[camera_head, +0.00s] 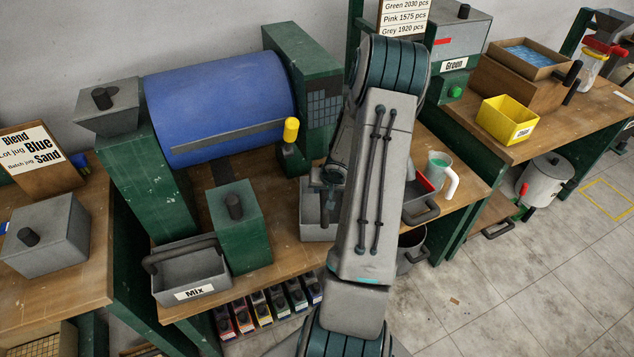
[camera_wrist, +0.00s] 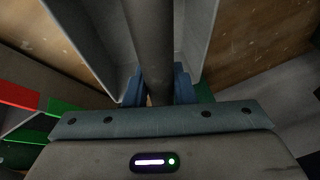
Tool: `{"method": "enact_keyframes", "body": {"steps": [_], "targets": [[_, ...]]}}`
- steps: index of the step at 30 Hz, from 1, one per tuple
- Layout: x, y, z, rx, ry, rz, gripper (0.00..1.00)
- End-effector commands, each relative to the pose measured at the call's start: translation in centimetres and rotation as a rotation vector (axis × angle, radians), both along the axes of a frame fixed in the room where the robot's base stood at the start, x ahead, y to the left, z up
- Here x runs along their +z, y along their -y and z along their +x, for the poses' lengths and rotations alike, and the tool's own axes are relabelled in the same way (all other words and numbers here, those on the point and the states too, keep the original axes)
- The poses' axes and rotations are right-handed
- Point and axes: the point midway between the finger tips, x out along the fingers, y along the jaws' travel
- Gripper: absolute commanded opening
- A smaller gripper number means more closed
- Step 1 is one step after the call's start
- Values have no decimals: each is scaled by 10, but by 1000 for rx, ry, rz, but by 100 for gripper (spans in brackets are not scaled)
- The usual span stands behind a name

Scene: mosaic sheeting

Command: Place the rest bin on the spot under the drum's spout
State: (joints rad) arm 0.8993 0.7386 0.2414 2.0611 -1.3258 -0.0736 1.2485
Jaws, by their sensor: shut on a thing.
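A grey open bin (camera_head: 314,222) is at the bench's front, left of my arm and partly behind it. Its label is not visible, so I cannot read whether it is the rest bin. In the wrist view, my gripper (camera_wrist: 159,88) is shut on the dark bar handle (camera_wrist: 150,40) of a grey bin (camera_wrist: 92,38), with a bin wall on each side. In the head view my gripper (camera_head: 333,177) is mostly hidden by my arm. The blue drum (camera_head: 220,105) lies between green stands at the back. I cannot clearly make out its spout or the spot.
A grey bin labelled Mix (camera_head: 192,283) stands at the front left beside a green box (camera_head: 240,228). A yellow-topped lever (camera_head: 291,132) stands right of the drum. Right of my arm are another grey bin (camera_head: 421,207) and a white jug (camera_head: 438,173). Bare bench shows below the drum.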

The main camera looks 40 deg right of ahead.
Motion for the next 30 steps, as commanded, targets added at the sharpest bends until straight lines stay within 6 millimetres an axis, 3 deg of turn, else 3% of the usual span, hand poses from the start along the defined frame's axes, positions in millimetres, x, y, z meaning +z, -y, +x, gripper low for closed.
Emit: {"method": "enact_keyframes", "body": {"steps": [26, 27, 29, 30], "targets": [[-10, 6, 4, -7, 0, -1, 0], [-9, 6, 3, -7, -1, 0, 31], [-9, 6, 3, -8, 0, 0, 45], [-9, 6, 3, -8, 0, 0, 45]]}}
